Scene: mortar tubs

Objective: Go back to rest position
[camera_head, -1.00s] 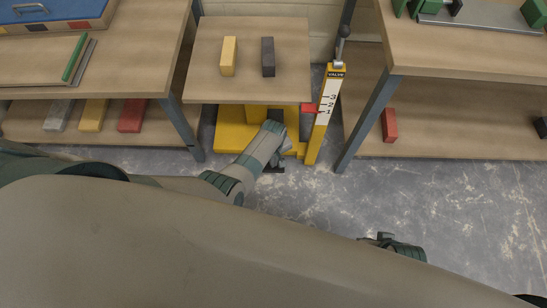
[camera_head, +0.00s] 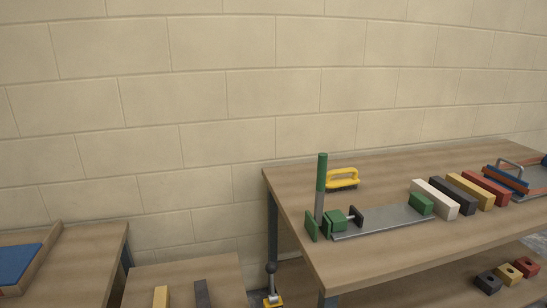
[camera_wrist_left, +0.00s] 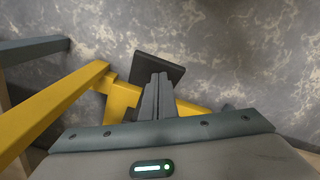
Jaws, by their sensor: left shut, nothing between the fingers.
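My left gripper (camera_wrist_left: 157,97) shows in the left wrist view with its two grey fingers together and nothing between them. The fingers point at a dark flat plate (camera_wrist_left: 160,67) just beyond their tips; whether they touch it I cannot tell. A yellow frame (camera_wrist_left: 62,108) lies low by the grey floor, to the left of and behind the fingers. Neither gripper shows in the head view, and my right gripper is in no current view.
The right bench (camera_head: 400,255) carries a clamp plate (camera_head: 385,222), a yellow-handled brush (camera_head: 342,179) and several coloured blocks. A small table (camera_head: 185,272) with two blocks stands at the lower left, beside a lever (camera_head: 271,285). A block wall (camera_head: 200,100) closes the back.

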